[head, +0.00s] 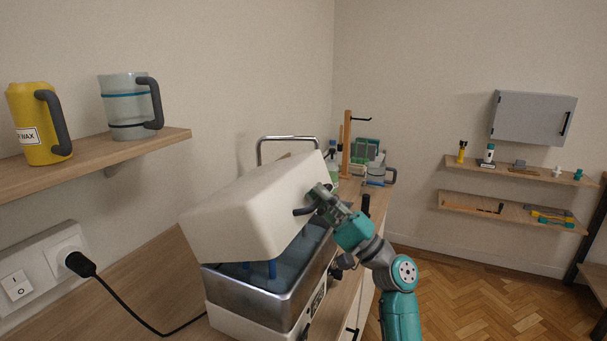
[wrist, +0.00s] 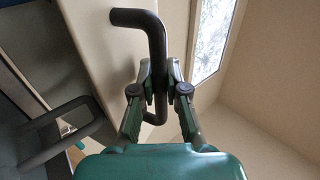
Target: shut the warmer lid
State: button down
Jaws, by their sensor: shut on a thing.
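The warmer (head: 262,300) is a steel tub on a white base, standing on the wooden counter. Its cream lid (head: 245,205) is tilted partly open above the tub, with a gap along the near side. Blue items show inside the tub under the lid. My gripper (head: 314,199) reaches the lid's right end from the right. In the wrist view my gripper (wrist: 160,88) is shut on the dark bent lid handle (wrist: 155,45), with a finger on each side of the bar.
A wooden shelf (head: 110,150) at the left holds a yellow jug (head: 28,120) and a clear jug (head: 118,100). A black plug and cable (head: 130,310) run to the wall socket. Bottles and a wooden stand (head: 346,140) are behind the warmer. Parquet floor (head: 470,290) is free at the right.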

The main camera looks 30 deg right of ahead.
notch_tip(320, 180, down, 10)
jog(key=s+d, duration=0.2)
jog(key=s, duration=0.1)
jog(key=shift+r, duration=0.15)
jog(key=c, duration=1.5)
grip_release()
jog(key=shift+d, duration=0.1)
jog(key=shift+o, duration=0.2)
jog(key=v, duration=1.2)
